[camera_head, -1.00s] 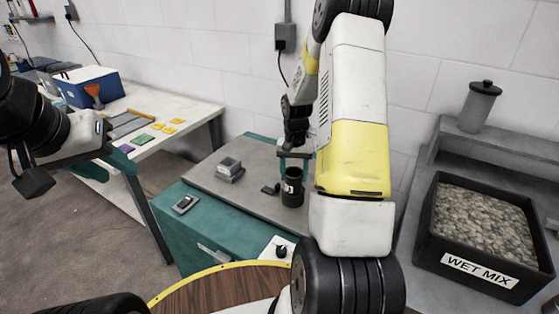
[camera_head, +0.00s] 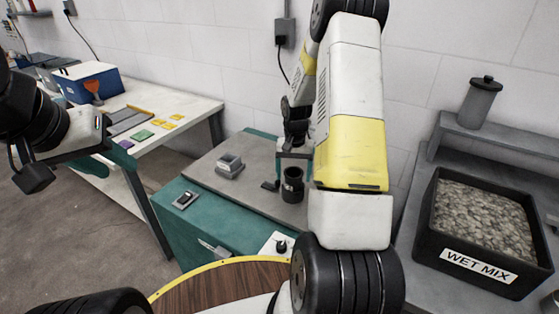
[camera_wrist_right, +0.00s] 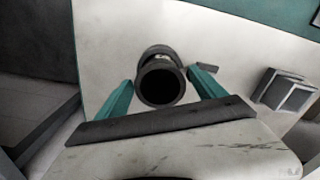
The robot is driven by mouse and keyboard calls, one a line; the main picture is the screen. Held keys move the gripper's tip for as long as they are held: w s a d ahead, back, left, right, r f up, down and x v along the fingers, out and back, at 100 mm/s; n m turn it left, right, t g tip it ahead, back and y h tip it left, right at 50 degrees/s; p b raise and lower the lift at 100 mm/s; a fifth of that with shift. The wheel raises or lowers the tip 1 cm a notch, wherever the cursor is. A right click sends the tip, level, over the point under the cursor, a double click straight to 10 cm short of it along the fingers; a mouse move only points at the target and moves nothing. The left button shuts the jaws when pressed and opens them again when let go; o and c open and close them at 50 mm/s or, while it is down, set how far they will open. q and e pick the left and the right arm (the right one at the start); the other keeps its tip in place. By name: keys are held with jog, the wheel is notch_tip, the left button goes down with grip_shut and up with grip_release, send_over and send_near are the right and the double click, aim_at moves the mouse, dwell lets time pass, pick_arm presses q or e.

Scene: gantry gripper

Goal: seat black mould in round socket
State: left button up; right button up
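The black mould (camera_head: 292,188), a dark open-topped cylinder, stands upright on the grey top of the teal bench. In the right wrist view, I look down at its round mouth (camera_wrist_right: 160,83). My right gripper (camera_head: 295,166) is just above it, pointing down. In the wrist view, the teal fingers of this gripper (camera_wrist_right: 163,92) lie either side of the mould, with gaps between. I cannot make out a round socket; the mould's base is hard to see. My left gripper (camera_head: 106,163) hangs at the left by the white table, its teal fingers apart and empty.
A square grey block (camera_head: 229,165) stands left of the mould, and a small dark piece (camera_head: 270,186) lies close beside it. A phone-like device (camera_head: 185,200) is on the bench's front left. A WET MIX tub (camera_head: 430,236) stands at the right.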

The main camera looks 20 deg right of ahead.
notch_tip(320, 180, up, 8)
dwell(0.5)
dwell(0.4)
